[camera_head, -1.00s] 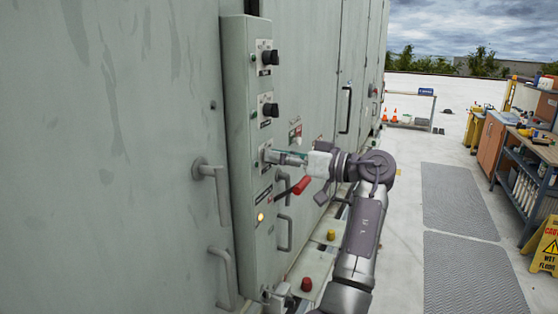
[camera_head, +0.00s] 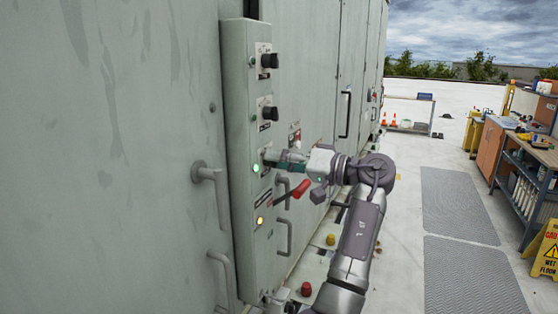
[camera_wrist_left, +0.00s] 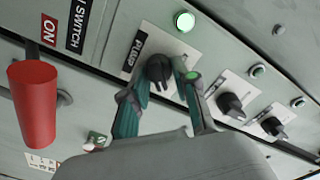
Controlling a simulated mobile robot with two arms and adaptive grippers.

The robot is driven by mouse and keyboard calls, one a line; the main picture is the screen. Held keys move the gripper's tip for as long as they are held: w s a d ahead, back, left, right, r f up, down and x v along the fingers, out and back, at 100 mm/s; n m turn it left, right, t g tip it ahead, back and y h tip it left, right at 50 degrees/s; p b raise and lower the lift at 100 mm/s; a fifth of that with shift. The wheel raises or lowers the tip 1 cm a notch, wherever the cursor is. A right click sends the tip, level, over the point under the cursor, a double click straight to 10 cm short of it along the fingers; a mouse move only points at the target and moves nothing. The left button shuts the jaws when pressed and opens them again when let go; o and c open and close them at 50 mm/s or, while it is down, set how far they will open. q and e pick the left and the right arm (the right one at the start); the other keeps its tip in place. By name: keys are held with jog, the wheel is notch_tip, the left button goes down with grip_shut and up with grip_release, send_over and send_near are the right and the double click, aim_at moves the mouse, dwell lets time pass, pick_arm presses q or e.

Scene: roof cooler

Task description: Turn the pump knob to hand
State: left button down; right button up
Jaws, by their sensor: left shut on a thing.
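The black pump knob (camera_wrist_left: 158,68) sits on a white plate beside a label reading PUMP in the left wrist view. My left gripper (camera_head: 273,157) reaches the grey-green control panel (camera_head: 238,150) at the third plate from the top. In the left wrist view my left gripper (camera_wrist_left: 162,75) has its two green fingers around the knob, shut on it. The fingers hide the knob in the head view. Which position the knob points to is not readable. A green lamp (camera_head: 255,168) beside the knob is lit; it also shows lit in the left wrist view (camera_wrist_left: 185,21). My right gripper is not in view.
Two more black knobs (camera_head: 269,61) (camera_head: 270,113) are above on the panel. A red switch handle (camera_head: 299,188) sticks out just below my gripper, and an amber lamp (camera_head: 260,220) is lower. Door handles flank the panel. A workbench (camera_head: 520,170) stands at right across open floor.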

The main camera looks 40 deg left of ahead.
pick_arm(q)
jog(key=shift+r, duration=0.15)
jog(key=c, duration=0.9)
grip_release()
jog(key=v, duration=1.2)
